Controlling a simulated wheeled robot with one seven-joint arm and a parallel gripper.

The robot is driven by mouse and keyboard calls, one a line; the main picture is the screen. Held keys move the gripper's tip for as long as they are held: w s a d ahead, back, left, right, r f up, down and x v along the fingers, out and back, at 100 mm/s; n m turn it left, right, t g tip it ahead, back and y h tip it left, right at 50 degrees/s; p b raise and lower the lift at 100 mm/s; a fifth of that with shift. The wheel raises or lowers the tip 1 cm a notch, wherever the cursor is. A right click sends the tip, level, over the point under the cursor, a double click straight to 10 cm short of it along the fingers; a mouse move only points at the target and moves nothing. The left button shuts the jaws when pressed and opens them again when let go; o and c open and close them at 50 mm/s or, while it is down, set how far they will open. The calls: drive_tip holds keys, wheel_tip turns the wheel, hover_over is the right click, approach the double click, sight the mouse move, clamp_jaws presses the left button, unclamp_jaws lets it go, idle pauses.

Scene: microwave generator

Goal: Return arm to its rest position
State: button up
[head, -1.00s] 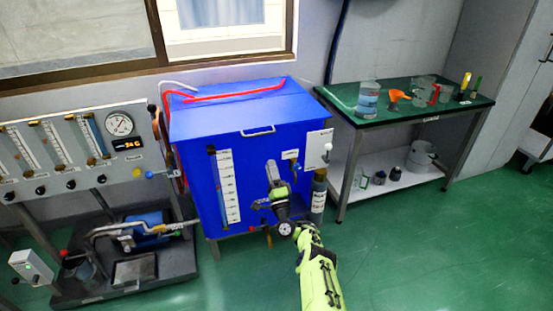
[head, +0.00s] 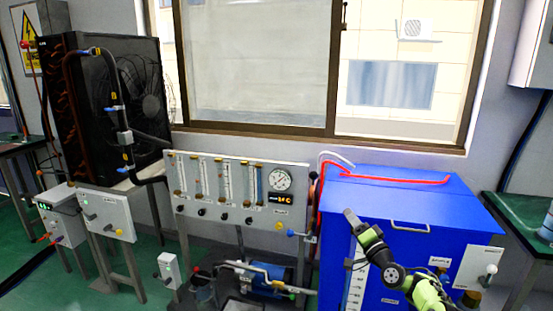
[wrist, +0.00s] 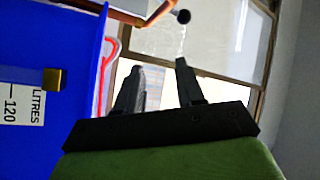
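My yellow-green and black arm rises from the bottom of the head view in front of the blue tank (head: 400,200). My gripper (head: 350,215) points up and left, in front of the tank's upper left front. In the wrist view its two dark fingers (wrist: 160,75) stand apart with nothing between them, so it is open and empty. The tank's side fills the left of the wrist view, with a "LITRES 120" scale (wrist: 25,105). I cannot tell the exact gap between my gripper and the tank.
A gauge panel (head: 240,165) stands left of the tank, with a pump (head: 268,278) below it. A black fan unit (head: 140,105) and grey control boxes (head: 105,213) are further left. A green-topped table (head: 520,215) is at the right. A window (head: 260,65) is behind.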

drive_tip(key=s+a+r+n+g+y, duration=0.1)
drive_tip(key=s+a+r+n+g, duration=0.2)
drive_tip(key=a+r+n+g, duration=0.5)
drive_tip(key=s+a+r+g+h, duration=0.1)
drive_tip(key=s+a, duration=0.3)
drive_tip(key=s, duration=0.2)
drive_tip(key=s+a+r+h, duration=0.1)
drive_tip(key=s+a, duration=0.2)
drive_tip(key=s, duration=0.3)
drive_tip(key=s+d+f+g+h, duration=0.2)
drive_tip(key=s, duration=1.1)
drive_tip(key=s+d+f+g+h, duration=0.1)
drive_tip(key=s+d+f+h, duration=0.1)
drive_tip(key=s, duration=1)
drive_tip(key=s+d+f+g+h, duration=0.2)
drive_tip(key=s, duration=1.1)
wheel_tip(320, 180, up, 18)
drive_tip(key=p, duration=1.8)
drive_tip(key=shift+w+a+m, duration=0.25)
drive_tip(key=shift+w+m, duration=0.15)
